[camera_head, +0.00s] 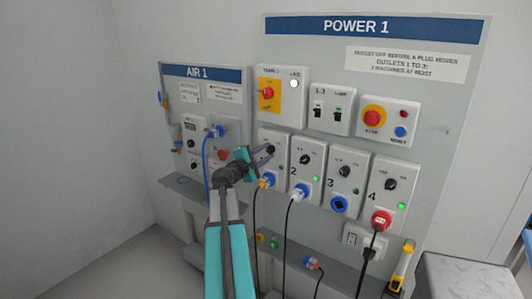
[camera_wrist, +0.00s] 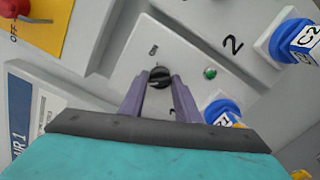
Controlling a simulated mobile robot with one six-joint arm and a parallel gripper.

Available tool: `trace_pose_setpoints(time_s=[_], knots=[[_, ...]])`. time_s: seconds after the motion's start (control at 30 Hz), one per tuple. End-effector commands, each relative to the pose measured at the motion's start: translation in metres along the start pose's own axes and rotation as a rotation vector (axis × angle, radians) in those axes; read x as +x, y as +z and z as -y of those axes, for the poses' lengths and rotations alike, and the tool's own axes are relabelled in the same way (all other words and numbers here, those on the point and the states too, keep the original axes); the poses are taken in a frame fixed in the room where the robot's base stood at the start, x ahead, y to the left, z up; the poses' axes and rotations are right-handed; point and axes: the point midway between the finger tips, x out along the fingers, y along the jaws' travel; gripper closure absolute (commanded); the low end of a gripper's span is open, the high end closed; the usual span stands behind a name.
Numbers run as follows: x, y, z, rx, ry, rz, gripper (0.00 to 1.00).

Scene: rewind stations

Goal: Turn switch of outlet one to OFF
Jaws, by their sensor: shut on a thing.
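The black switch knob of outlet one (camera_wrist: 159,76) shows in the wrist view between the tips of my two purple fingers. My gripper (camera_wrist: 160,84) is shut on this knob, and the fingers hide part of its lower side. In the head view my gripper (camera_head: 264,156) reaches the leftmost outlet plate (camera_head: 281,144) of the POWER 1 panel, where the knob (camera_head: 270,149) shows. A green lamp (camera_wrist: 210,73) sits to the right of the knob. The knob's pointer and position marks are too small or hidden to read.
A blue plug (camera_wrist: 222,107) sits in outlet one below the knob. Outlets two (camera_head: 307,165), three (camera_head: 343,179) and four (camera_head: 388,194) stand to the right. Cables hang below. The AIR 1 panel (camera_head: 205,85) is to the left, and a shelf (camera_head: 330,270) runs below.

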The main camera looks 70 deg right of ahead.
Motion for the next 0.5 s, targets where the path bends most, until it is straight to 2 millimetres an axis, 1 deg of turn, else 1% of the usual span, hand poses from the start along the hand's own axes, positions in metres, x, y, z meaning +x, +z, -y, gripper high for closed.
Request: trace_pose_setpoints(time_s=[0.2,0.5], knots=[[-0.0002,0.0,0.0008,-0.058,-0.001,0.0,0.93],[-0.0002,-0.0002,0.0013,-0.068,-0.001,0.0,0.93]])
